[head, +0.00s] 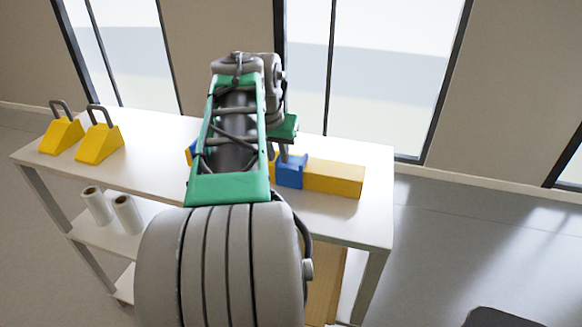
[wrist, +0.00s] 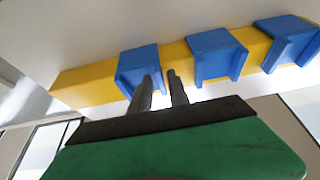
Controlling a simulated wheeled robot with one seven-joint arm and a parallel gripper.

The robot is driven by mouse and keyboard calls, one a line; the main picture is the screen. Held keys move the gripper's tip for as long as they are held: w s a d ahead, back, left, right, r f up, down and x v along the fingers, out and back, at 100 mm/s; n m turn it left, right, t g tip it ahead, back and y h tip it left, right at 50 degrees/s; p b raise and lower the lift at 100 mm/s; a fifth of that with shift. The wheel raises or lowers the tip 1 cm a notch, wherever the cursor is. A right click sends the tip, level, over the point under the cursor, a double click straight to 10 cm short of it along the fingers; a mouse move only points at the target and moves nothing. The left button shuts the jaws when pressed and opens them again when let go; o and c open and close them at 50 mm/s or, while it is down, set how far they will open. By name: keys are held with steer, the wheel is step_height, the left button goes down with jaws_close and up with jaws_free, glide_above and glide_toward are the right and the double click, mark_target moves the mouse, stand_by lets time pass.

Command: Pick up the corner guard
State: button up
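Several blue corner guards sit along a long yellow bar. In the wrist view they are a left one (wrist: 138,60), a middle one (wrist: 212,55) and a right one (wrist: 286,38). The guard nearest my gripper shows in the head view (head: 290,171), while my arm hides most of the others. My gripper (wrist: 161,75) is at the left guard in the wrist view. Its two dark fingers stand apart, with an edge of that guard's flange seen between them. A gap shows beside the right finger; contact on the left is unclear.
The yellow bar (head: 335,178) lies on a white table (head: 160,135). Two yellow wedges with dark handles (head: 62,135) (head: 99,142) stand at the table's left end. White rolls (head: 126,213) are on the lower shelf (head: 100,238). Windows and a wall are behind.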

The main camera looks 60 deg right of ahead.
jaws_close()
steer(key=shift+r, duration=0.1)
stand_by(0.4)
